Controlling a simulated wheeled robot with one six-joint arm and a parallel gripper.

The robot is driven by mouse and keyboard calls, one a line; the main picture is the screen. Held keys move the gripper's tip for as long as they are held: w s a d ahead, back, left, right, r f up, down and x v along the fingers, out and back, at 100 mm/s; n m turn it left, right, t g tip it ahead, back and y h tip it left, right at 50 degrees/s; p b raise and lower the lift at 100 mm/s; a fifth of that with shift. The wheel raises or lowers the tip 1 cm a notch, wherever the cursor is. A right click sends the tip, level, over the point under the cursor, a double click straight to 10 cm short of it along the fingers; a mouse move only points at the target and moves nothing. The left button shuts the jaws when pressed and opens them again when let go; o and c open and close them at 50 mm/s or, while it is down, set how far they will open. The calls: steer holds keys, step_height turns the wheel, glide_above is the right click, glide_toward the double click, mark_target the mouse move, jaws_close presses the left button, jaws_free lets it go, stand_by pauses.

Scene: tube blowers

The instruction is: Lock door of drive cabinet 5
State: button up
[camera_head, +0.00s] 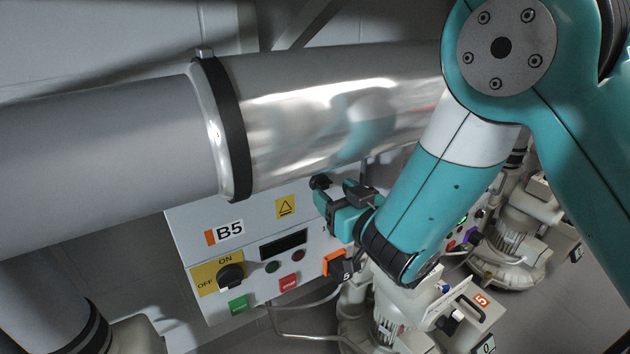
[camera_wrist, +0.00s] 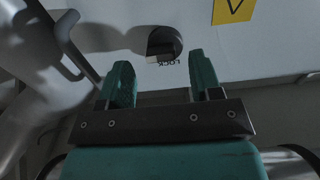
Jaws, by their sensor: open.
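The drive cabinet (camera_head: 240,262) is a pale grey box marked "B5" under the big pipe in the head view. At its upper right edge a dark round lock knob (camera_head: 320,182) shows. In the wrist view the dark lock knob (camera_wrist: 163,43) sits on the pale cabinet face, with an upside-down "LOCK" label beside it. My gripper (camera_wrist: 162,78) is open, its two teal fingers apart and nothing between them. The knob lies beyond the fingertips, roughly in line with the gap. In the head view my gripper (camera_head: 323,199) is close to the knob; whether it touches cannot be told.
A large metal pipe (camera_head: 330,110) runs above the cabinet. A blower (camera_head: 510,235) stands at the right. A curved grey bar (camera_wrist: 60,45) is at left in the wrist view.

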steer(key=shift+x, duration=0.95)
steer(key=shift+a, duration=0.1)
steer(key=c, duration=0.9)
steer(key=shift+c, duration=0.2)
